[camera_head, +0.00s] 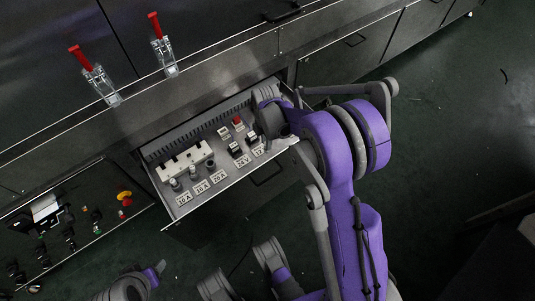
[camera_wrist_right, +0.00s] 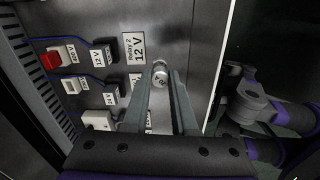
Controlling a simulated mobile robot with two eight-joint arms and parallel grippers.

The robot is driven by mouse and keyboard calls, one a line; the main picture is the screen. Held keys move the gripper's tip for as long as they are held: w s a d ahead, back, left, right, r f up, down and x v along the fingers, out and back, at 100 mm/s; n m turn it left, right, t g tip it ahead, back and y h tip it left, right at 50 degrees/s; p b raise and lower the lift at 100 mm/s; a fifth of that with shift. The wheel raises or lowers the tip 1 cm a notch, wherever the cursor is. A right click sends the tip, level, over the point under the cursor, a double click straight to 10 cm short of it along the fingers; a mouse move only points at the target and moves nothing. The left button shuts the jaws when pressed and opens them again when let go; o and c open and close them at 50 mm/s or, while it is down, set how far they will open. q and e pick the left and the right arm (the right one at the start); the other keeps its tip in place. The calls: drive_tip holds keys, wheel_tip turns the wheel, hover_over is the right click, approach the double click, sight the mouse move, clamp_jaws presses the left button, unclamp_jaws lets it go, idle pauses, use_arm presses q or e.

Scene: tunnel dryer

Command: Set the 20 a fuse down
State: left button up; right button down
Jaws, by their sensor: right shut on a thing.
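A small silver cylinder, which looks like the 20 A fuse (camera_wrist_right: 160,77), is between the fingertips of my right gripper (camera_wrist_right: 158,80) in the right wrist view. Its marking is too small to read surely. In the head view my right gripper (camera_head: 268,120) is over the right end of the open drawer (camera_head: 178,214), and its fingertips and the fuse are hidden or too small to make out. The 20 A label (camera_head: 219,177) is at the drawer's front, with a dark round piece (camera_head: 211,164) behind it.
Fuses stand behind the 10 A label (camera_head: 184,199) and the 16 A label (camera_head: 202,188). A white block (camera_head: 186,160) lies behind them. Relays (camera_head: 235,149) and a red-topped part (camera_head: 238,122) fill the drawer's right side. Two red-handled clamps (camera_head: 163,45) stand above.

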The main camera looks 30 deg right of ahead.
sight(266, 151)
drive_tip(key=shift+f+b, duration=0.8)
drive_tip(key=shift+f, duration=2.45)
drive_tip(key=shift+f, duration=0.1)
drive_tip(key=c, duration=0.7)
unclamp_jaws()
